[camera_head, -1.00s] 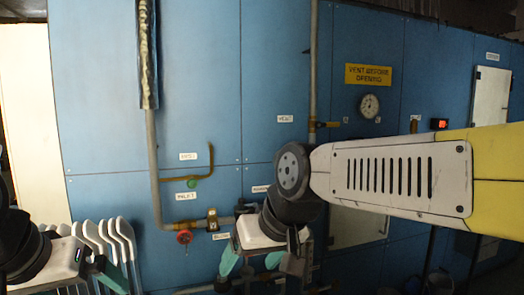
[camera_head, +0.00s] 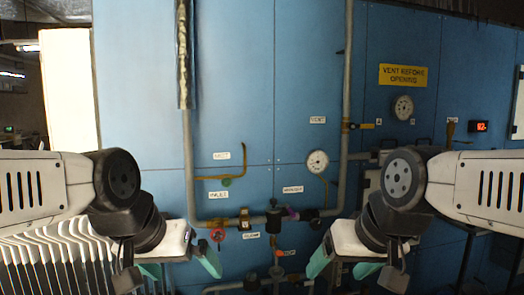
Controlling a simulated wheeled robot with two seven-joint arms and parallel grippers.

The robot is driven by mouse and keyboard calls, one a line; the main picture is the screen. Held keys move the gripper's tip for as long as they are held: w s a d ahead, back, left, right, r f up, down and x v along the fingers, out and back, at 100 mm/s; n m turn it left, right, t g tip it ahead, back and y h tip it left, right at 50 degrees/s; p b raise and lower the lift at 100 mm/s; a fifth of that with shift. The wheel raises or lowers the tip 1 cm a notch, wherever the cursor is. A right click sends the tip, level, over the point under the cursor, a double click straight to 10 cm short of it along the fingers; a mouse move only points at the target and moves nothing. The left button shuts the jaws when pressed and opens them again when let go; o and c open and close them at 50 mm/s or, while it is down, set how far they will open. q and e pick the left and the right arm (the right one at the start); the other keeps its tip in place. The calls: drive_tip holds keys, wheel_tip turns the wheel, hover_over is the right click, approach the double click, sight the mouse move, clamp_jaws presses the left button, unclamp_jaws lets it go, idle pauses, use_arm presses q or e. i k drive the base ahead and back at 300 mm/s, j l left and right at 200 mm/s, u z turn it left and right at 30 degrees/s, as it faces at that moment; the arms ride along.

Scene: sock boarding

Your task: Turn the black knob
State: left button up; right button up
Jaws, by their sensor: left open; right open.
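A black, upright knob-like part (camera_head: 273,218) sits on the horizontal pipe low in the middle of the blue panel. A smaller black part (camera_head: 311,215) is on the same pipe to its right; I cannot tell for sure which is the task's knob. My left gripper (camera_head: 180,268) is open, with teal fingers, to the lower left of these parts. My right gripper (camera_head: 345,268) is open to their lower right. Both grippers look empty and apart from the black parts.
A red handwheel (camera_head: 217,235) and a purple handle (camera_head: 292,213) are on the same piping. A round gauge (camera_head: 317,161) is above. White boards (camera_head: 45,255) stand in a row at lower left, behind my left arm. A yellow sign (camera_head: 403,75) is at upper right.

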sight(316, 224)
drive_tip(key=i+l+z, duration=0.1)
drive_tip(key=l+z, duration=0.15)
drive_tip(key=l, duration=0.25)
drive_tip(key=i+l+z, duration=0.2)
drive_tip(key=l, duration=0.25)
drive_tip(key=i+l+z, duration=0.25)
drive_tip(key=l, duration=0.2)
drive_tip(key=i+l+z, duration=0.2)
drive_tip(key=l, duration=0.25)
drive_tip(key=i+l+z, duration=0.25)
drive_tip(key=l, duration=0.15)
drive_tip(key=k+u, duration=0.1)
drive_tip(key=u, duration=2.1)
